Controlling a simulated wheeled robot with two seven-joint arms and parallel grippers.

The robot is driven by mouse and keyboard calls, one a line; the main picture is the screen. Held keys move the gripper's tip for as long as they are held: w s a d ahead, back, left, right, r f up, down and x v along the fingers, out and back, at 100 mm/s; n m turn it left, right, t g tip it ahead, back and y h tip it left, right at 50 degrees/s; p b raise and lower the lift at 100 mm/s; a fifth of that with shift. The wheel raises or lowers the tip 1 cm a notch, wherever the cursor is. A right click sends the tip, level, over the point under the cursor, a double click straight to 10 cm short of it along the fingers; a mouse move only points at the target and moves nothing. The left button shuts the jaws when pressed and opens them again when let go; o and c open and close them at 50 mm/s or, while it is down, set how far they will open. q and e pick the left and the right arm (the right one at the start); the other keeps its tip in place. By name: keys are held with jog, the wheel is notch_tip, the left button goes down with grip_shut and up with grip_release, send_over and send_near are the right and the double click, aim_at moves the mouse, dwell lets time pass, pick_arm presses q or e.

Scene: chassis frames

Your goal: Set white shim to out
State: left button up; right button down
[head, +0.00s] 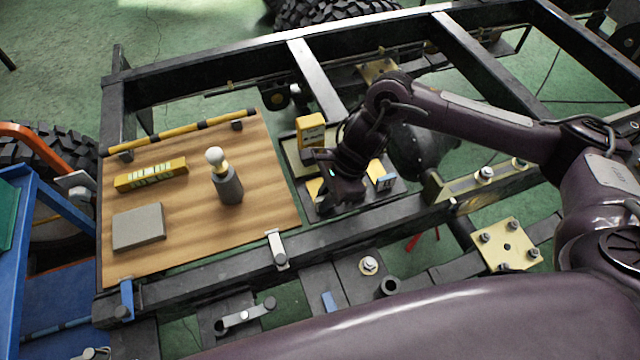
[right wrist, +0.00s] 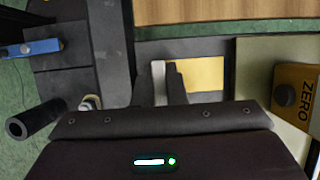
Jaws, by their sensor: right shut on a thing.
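My right gripper (head: 330,205) is low over a dark tray (head: 292,160) set in the chassis frame, right of the wooden board. In the right wrist view its two dark fingers (right wrist: 160,88) are shut on a thin whitish piece, which looks like the white shim (right wrist: 158,78). A yellow pad (right wrist: 200,74) lies just to the right of the fingers there. The head view does not show the shim; the gripper hides it. I see no readable "out" mark. My left gripper is not in view.
A yellow block (head: 310,130) marked ZERO stands behind the gripper. The wooden board (head: 190,240) holds a grey block (head: 138,228), a yellow level (head: 150,175) and a white-topped cylinder (head: 228,185). Chassis rails surround the tray.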

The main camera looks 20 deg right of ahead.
jog(key=shift+s, duration=0.2)
jog(key=c, duration=1.5)
grip_release()
jog(key=shift+s, duration=0.15)
jog(key=shift+o, duration=0.2)
jog(key=shift+d+r, duration=0.1)
jog(key=shift+r, duration=0.1)
jog(key=v, duration=0.7)
jog(key=shift+r+b, duration=0.25)
jog(key=shift+b, duration=0.1)
